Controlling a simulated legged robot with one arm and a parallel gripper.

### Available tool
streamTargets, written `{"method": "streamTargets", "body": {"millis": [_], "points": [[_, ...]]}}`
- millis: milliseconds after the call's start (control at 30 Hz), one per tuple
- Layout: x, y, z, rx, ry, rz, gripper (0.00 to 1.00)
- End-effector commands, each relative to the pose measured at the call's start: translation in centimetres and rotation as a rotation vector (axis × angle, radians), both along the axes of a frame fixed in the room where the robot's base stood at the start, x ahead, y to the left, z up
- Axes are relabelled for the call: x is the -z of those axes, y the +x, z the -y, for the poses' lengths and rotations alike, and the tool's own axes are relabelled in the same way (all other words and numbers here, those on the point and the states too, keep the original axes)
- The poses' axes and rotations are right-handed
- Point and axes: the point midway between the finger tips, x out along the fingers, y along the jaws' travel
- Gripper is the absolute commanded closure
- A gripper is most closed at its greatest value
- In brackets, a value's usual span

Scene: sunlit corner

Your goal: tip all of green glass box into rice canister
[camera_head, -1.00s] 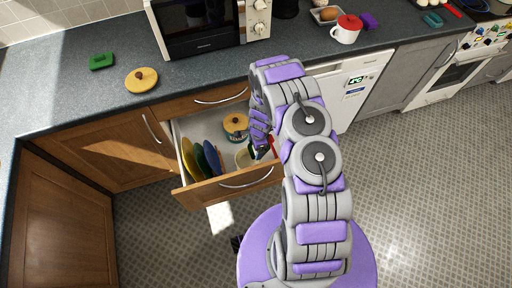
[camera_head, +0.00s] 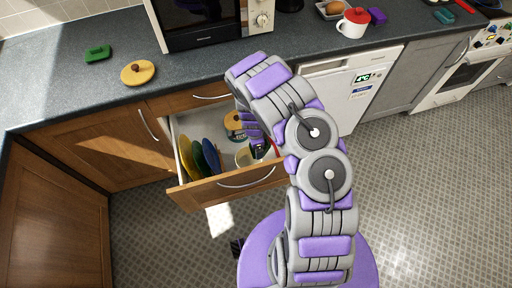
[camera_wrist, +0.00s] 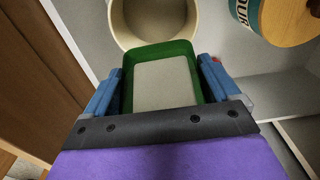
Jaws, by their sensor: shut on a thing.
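The green glass box (camera_wrist: 185,50) is in my gripper (camera_wrist: 160,68), between its two blue fingers. A flat pale grey-beige area fills the middle of the box; I cannot tell whether it is contents or the bottom. The open cream round canister (camera_wrist: 119,22), likely the rice canister, is just beyond the box's far rim, and its inside looks pale. In the head view the canister (camera_head: 243,158) stands in the open drawer, with my gripper (camera_head: 259,149) above it and to its right. The box is mostly hidden there by my arm.
A wooden-lidded canister lettered "OUR" (camera_wrist: 245,15) stands right of the open one. Several coloured plates (camera_head: 199,157) stand at the left of the drawer (camera_head: 225,186). A wooden lid (camera_head: 138,73) and a green lid (camera_head: 98,53) lie on the counter.

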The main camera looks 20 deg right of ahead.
Motion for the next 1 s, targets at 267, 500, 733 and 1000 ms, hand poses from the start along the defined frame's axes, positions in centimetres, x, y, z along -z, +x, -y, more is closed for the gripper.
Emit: {"method": "streamTargets", "body": {"millis": [267,500,733,1000], "points": [[0.31,-0.01,-0.02,0.0,-0.058,0.004,0.5],[0.0,0.3,-0.23,-0.002,-0.116,0.006,0.5],[0.15,0.04,-0.45,-0.001,-0.163,0.003,0.5],[0.21,-0.04,-0.57,0.003,-0.181,0.004,0.5]]}}
